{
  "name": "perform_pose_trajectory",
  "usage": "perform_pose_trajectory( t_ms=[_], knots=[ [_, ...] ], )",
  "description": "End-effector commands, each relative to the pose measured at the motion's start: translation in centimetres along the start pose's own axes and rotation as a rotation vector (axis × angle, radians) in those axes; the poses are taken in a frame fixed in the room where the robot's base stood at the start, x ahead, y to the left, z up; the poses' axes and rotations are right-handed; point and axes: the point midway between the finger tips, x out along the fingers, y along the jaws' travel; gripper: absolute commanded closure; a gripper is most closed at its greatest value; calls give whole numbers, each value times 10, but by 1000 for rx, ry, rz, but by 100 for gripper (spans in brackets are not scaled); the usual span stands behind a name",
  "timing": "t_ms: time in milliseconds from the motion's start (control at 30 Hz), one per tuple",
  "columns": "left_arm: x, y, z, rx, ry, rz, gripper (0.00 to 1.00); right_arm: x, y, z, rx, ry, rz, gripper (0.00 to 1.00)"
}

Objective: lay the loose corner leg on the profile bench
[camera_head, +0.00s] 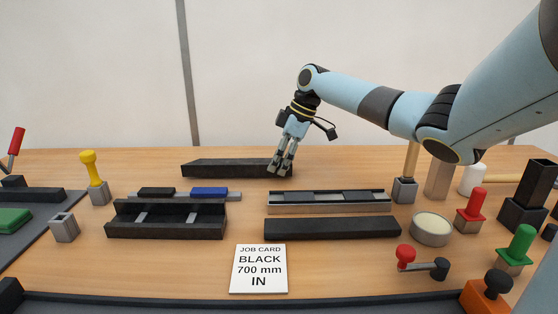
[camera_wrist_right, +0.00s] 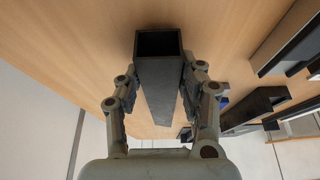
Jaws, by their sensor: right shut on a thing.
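A long black hollow profile (camera_head: 225,168) lies at the back of the wooden table, left of centre; I take it as the loose corner leg. My right gripper (camera_head: 282,168) is shut on it near its right end. In the right wrist view the profile (camera_wrist_right: 161,85) runs between the two fingers of the gripper (camera_wrist_right: 160,75), its open square end showing. I cannot tell whether it touches the table. Which thing is the profile bench is not clear; a black trough with grey cross-pieces (camera_head: 165,232) stands front left. My left gripper is not in view.
A grey rack with dark pieces (camera_head: 330,208) and a black bar (camera_head: 332,229) lie right of centre. A job card (camera_head: 259,269) reads "BLACK 700 mm IN". A round pale dish (camera_head: 432,227) and several coloured-handled tools crowd the right. A yellow-handled tool (camera_head: 92,168) stands left.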

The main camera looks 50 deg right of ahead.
Motion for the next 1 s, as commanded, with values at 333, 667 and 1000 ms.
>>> perform_pose_trajectory(
  t_ms=[333, 667, 1000],
  knots=[
    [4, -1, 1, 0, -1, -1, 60, 9, 0, 3, 0, 1, 1, 100],
    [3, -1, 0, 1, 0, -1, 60, 8, 0, 3, 0, 0, 0, 35],
    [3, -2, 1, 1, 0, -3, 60, -12, 1, 5, 0, -3, 3, 35]
  ],
)
